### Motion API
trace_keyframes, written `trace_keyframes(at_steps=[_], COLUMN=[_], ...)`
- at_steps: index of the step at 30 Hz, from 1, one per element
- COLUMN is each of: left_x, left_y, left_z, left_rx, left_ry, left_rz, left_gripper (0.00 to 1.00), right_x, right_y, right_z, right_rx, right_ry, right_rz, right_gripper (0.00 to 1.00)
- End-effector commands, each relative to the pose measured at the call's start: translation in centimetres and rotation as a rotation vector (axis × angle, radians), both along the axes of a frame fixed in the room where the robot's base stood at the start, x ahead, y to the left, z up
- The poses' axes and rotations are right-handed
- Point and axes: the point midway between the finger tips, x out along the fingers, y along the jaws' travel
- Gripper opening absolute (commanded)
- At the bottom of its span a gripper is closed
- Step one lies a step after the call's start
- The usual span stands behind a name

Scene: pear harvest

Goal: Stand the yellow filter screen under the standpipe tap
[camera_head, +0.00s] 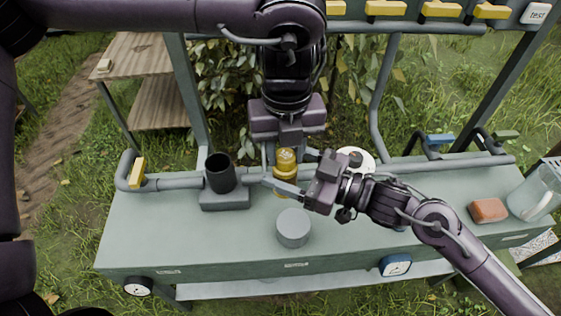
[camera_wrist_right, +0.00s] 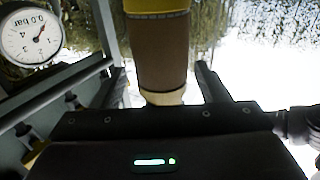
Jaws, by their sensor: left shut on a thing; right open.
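The yellow filter screen (camera_head: 286,163) is upright near the back edge of the bench in the head view. My left gripper (camera_head: 288,145) comes down from above and is shut on it; its fingertips are partly hidden. My right gripper (camera_head: 292,176) is open, with its fingers on either side of the screen. In the right wrist view the screen (camera_wrist_right: 163,55) shows a brown mesh body with yellow ends between the open fingers (camera_wrist_right: 165,85). Two taps, one with a blue handle (camera_head: 438,139) and one with a green handle (camera_head: 505,135), stand at back right; I cannot tell which is the standpipe tap.
A black cup (camera_head: 219,172) on a grey block stands left, and a grey cylinder (camera_head: 293,228) stands in front. A red-brown block (camera_head: 488,210) and clear jug (camera_head: 533,195) are at right. The bench's front left (camera_head: 160,240) is clear.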

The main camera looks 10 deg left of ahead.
Motion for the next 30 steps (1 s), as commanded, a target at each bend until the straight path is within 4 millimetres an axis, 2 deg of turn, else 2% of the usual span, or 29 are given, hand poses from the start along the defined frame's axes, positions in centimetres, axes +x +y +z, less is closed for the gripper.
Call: trace_keyframes(at_steps=[4, 14, 25, 26, 30], left_x=[0.00, 0.00, -0.02, -0.03, -0.02], left_y=[-0.01, -0.01, -0.01, -0.01, -0.01], left_z=[0.02, 0.01, 0.01, 0.00, 0.00], left_rx=[0.000, 0.000, 0.000, 0.000, 0.000], left_ry=[0.000, 0.000, 0.000, 0.001, 0.001], left_rz=[0.000, 0.000, 0.000, 0.000, 0.000], left_gripper=[0.00, 0.00, 0.00, 0.37, 0.55], right_x=[0.25, 0.31, 0.34, 0.35, 0.35], right_y=[1.10, 1.37, 1.32, 1.31, 1.31], right_z=[0.05, 0.00, 0.00, 0.02, 0.02], right_rx=[0.001, -0.001, -0.001, 0.000, 0.000], right_ry=[-0.001, 0.000, 0.000, -0.001, -0.001], right_rz=[0.001, 0.000, 0.000, -0.001, -0.001], right_gripper=[0.68, 0.68, 0.20, 0.20, 0.20])
